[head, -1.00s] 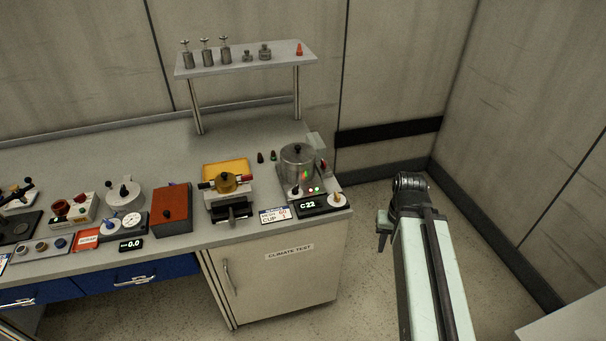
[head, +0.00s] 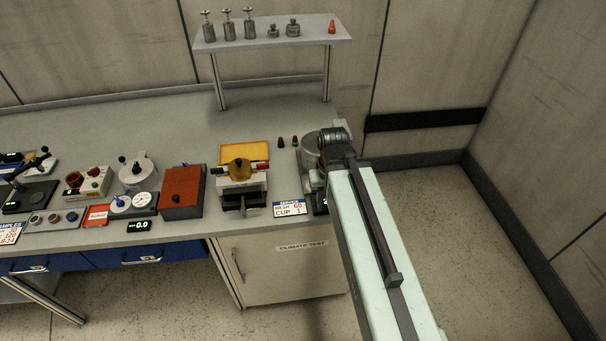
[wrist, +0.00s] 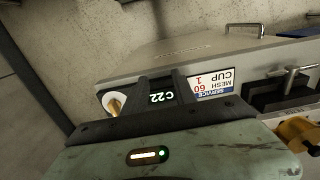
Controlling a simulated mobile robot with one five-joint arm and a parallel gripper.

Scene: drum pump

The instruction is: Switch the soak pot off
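The soak pot (head: 309,157) is the silver pot at the right end of the bench. My arm hides most of it in the head view. Its control box has a lit display reading C22 (wrist: 161,97) and a white dial with a brass-coloured knob (wrist: 115,104), both in the wrist view, where the bench appears upside down. My gripper (wrist: 162,78) has two dark fingers apart with the display showing between them. The knob is just left of the fingers in that view. In the head view my arm covers the knob and most of the gripper.
A service card (head: 290,208) lies left of the control box. A yellow-knobbed device (head: 240,172) and a red-brown box (head: 182,192) stand further left. A raised shelf (head: 275,40) with weights is behind. The floor right of the bench is clear.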

